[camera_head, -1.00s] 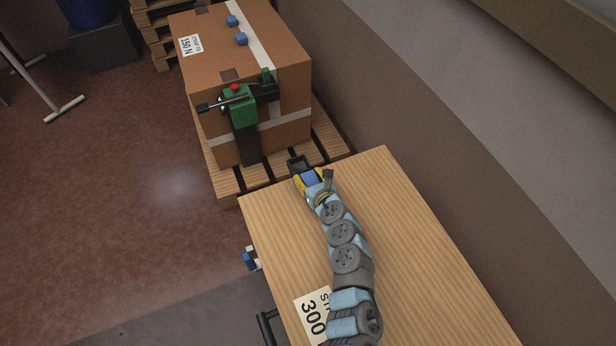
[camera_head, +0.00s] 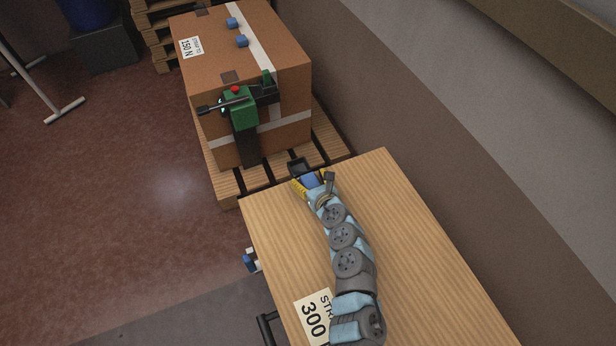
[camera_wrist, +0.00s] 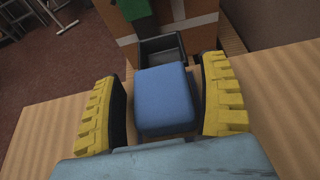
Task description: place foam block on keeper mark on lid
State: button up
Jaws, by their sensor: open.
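The blue foam block (camera_wrist: 165,98) sits between the jaws of my gripper (camera_wrist: 163,100) in the wrist view, with a narrow gap on each side. It also shows at the far edge of the wooden lid in the head view (camera_head: 309,181). My gripper (camera_head: 313,183) is open around the block, its yellow-backed pads apart from it. The block appears to rest on the wooden lid (camera_head: 420,240). I cannot make out a keeper mark; the block and gripper may cover it.
A black open bin (camera_wrist: 163,50) stands just beyond the block. The lid is clear right of my arm.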

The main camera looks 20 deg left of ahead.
jog(key=p+v, duration=0.1)
jog(key=v, duration=0.9)
jog(key=shift+f, duration=0.2)
jog(key=shift+s+d+r, duration=0.35)
jog(key=shift+s+d, duration=0.05)
jog(key=shift+s, duration=0.05)
